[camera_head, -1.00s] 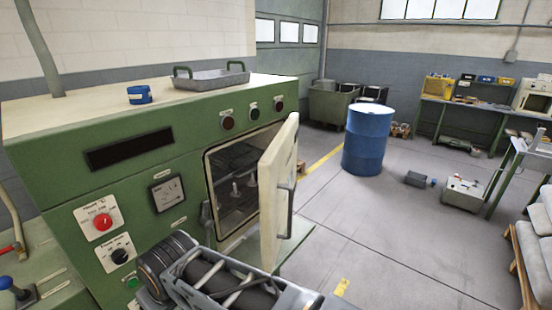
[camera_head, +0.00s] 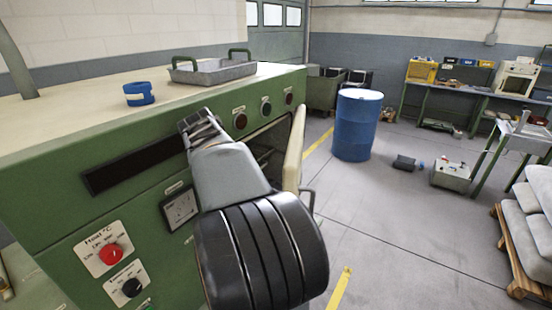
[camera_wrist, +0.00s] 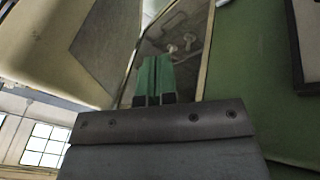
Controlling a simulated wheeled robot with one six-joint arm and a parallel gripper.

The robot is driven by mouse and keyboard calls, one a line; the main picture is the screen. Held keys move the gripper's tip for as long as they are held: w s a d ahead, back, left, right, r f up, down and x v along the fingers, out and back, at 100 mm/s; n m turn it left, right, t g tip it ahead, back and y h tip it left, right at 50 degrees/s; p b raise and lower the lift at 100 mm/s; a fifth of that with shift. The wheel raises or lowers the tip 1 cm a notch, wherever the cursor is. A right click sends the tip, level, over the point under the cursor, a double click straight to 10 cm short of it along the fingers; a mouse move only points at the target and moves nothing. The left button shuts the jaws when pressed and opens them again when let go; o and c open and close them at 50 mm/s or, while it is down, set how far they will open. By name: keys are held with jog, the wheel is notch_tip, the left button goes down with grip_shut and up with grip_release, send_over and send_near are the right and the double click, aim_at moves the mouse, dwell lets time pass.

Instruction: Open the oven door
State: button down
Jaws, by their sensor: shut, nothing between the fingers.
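The green oven (camera_head: 60,220) stands at the left in the head view. Its cream door (camera_head: 294,150) is partly open and seen nearly edge-on, with the arm covering its lower part. In the wrist view the door (camera_wrist: 60,50) fills the upper left, and the dark oven chamber (camera_wrist: 180,45) with pale knob-like parts shows beside it. My gripper (camera_wrist: 154,80) has green fingers, close together and empty, in front of the opening between door and frame. Whether they touch the door I cannot tell. My arm hides much of the opening in the head view.
A metal tray (camera_head: 212,70) and a blue ring-shaped item (camera_head: 139,93) sit on the oven top. A blue barrel (camera_head: 358,125) stands on the floor beyond. A pallet with sacks (camera_head: 535,225) is at the right.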

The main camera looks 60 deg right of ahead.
jog(key=s+d+r+m+g+h, duration=0.2)
jog(key=s+d+r+m+g, duration=0.15)
jog(key=d+r+m, duration=0.35)
jog(key=s+d+f+n+p, duration=0.1)
jog(key=s+d+f, duration=0.2)
jog(key=d+f, duration=0.3)
jog(key=shift+f+p, duration=0.3)
jog(key=shift+p, duration=0.05)
jog(key=shift+d, duration=0.1)
